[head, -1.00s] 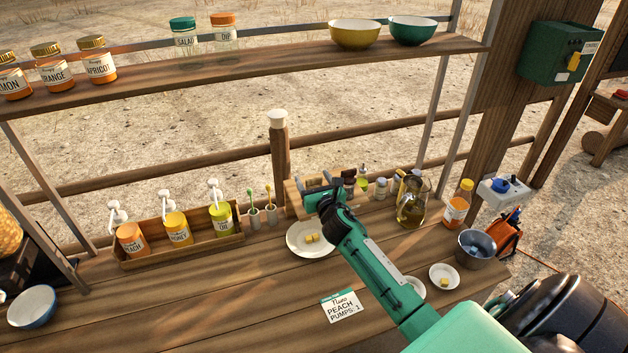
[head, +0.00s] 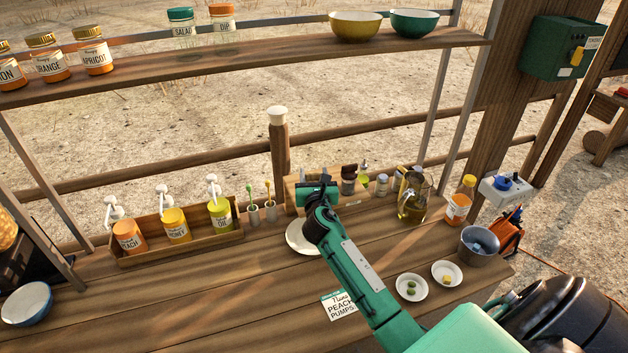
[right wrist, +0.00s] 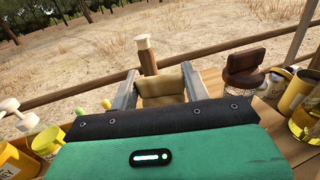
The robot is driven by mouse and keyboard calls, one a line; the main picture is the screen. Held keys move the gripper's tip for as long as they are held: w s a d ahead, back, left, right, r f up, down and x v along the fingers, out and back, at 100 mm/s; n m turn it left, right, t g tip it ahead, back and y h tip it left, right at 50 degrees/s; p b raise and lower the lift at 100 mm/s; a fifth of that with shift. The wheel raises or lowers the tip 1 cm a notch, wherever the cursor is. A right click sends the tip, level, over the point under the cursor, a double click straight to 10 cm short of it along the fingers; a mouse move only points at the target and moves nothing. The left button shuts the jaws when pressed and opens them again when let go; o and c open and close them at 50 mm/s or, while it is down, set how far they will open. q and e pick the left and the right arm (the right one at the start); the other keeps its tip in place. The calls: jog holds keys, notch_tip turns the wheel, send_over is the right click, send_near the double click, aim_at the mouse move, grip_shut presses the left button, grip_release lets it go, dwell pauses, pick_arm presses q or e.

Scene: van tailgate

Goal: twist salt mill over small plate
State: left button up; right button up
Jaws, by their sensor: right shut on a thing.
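My right gripper (head: 318,188) is at the rack behind the large plate. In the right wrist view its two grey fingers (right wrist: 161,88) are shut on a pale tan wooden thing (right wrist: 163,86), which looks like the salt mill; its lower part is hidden. A dark brown mill (right wrist: 246,68) stands to the right of the fingers, apart from them. Two small white plates lie at the right of the counter: one small plate (head: 400,293) has green pieces, the other (head: 436,277) a yellow piece. A larger white plate (head: 294,238) is partly hidden by my arm. My left gripper is not seen.
A wooden rack (head: 291,196) with several jars stands behind my gripper. A pump-bottle tray (head: 185,247) is left.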

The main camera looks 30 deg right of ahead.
jog(key=m+g+h+b, duration=0.2)
jog(key=m+g+h, duration=0.2)
jog(key=h, duration=0.1)
jog(key=shift+a+f+m+g, duration=0.1)
jog(key=shift+m+g, duration=0.2)
jog(key=shift+g, duration=0.1)
jog(key=m+g+h+b, duration=0.1)
jog(key=m+g+h, duration=0.1)
jog(key=g, duration=0.1)
jog(key=m+g+h+b, duration=0.1)
jog(key=m+g, duration=0.2)
jog(key=g, duration=0.1)
jog(key=shift+g+h, duration=0.3)
jog(key=shift+h, duration=0.1)
jog(key=m+g+b, duration=0.1)
jog(key=m+g, duration=0.1)
jog(key=g, duration=0.1)
jog(key=m+g+b, duration=0.2)
jog(key=g, duration=0.1)
jog(key=shift+m+g, duration=0.3)
jog(key=shift+m+g+y+b, duration=0.5)
jog(key=shift+m+g+b, duration=0.55)
jog(key=shift+g, duration=0.75)
jog(key=shift+c, duration=0.2)
jog(key=shift+m+g, duration=0.3)
jog(key=shift+m, duration=0.05)
jog(key=o, duration=1)
